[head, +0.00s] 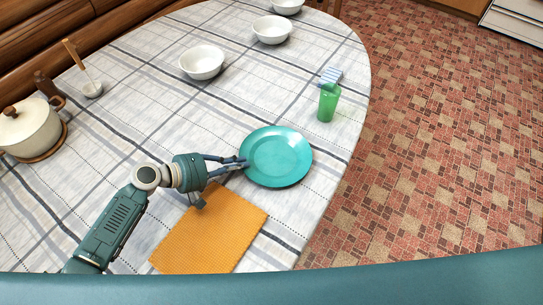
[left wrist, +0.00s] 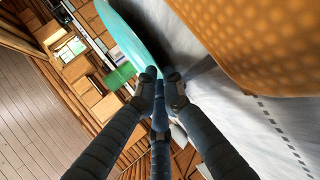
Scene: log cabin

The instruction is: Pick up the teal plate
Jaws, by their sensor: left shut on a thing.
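The teal plate (head: 279,157) is round and shallow, near the right edge of the table in the head view. My left gripper (head: 244,162) reaches it from the left and is shut on its near left rim. In the left wrist view the plate (left wrist: 124,32) shows edge-on at the top, running down to the closed fingertips (left wrist: 159,78). Whether the plate touches the cloth or is slightly raised is hard to tell. My right gripper is in neither view.
An orange placemat (head: 212,230) lies just below the plate. White bowls (head: 202,63) line the far side, and a lidded pot (head: 28,127) stands left. The table's right edge is close.

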